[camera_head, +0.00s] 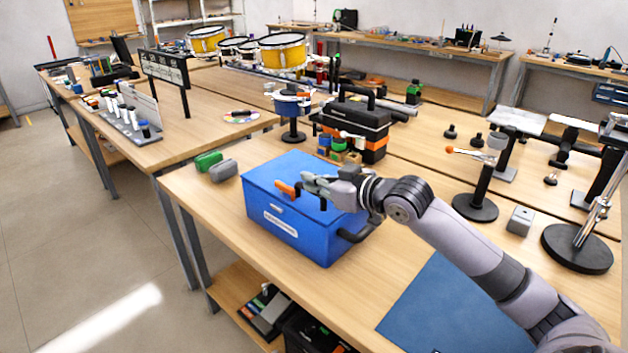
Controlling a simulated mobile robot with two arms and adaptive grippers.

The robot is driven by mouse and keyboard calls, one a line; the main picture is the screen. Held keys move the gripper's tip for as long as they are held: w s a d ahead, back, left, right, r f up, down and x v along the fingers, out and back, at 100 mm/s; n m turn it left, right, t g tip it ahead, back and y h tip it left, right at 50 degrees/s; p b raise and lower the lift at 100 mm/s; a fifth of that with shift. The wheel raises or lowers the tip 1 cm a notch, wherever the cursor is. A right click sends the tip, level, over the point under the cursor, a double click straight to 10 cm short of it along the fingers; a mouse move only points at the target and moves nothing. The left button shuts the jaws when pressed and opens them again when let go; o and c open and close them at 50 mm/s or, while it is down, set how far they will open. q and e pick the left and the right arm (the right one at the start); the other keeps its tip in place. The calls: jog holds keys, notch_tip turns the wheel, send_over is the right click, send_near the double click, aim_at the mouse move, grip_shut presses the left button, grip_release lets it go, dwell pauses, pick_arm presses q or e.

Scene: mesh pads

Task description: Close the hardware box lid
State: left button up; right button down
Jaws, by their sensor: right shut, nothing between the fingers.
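The hardware box is a blue box (290,228) with a white label on its front, standing on the near wooden table. Its blue lid (290,165) lies flat across the top, and I see no gap along the visible front edge. My right gripper (303,185) is shut and empty, over the right part of the lid. I cannot tell whether it touches the lid. An orange piece shows at its fingertips; I cannot tell what it belongs to. My right arm hides the box's back right corner. My left gripper is not in view.
A green block (208,160) and a grey block (223,171) lie left of the box. A black and orange toolbox (357,125) stands behind it, with small coloured blocks in front. A blue mat (425,305) lies at the front right. Round-based stands (475,207) stand at right.

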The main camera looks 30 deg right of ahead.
jog(key=s+d+r+p, duration=0.1)
jog(key=s+r+p, duration=0.2)
jog(key=s+r, duration=0.3)
jog(key=shift+f+v, duration=0.3)
jog(key=shift+v, duration=1.5)
jog(key=shift+s+a, duration=0.1)
jog(key=shift+a, duration=0.1)
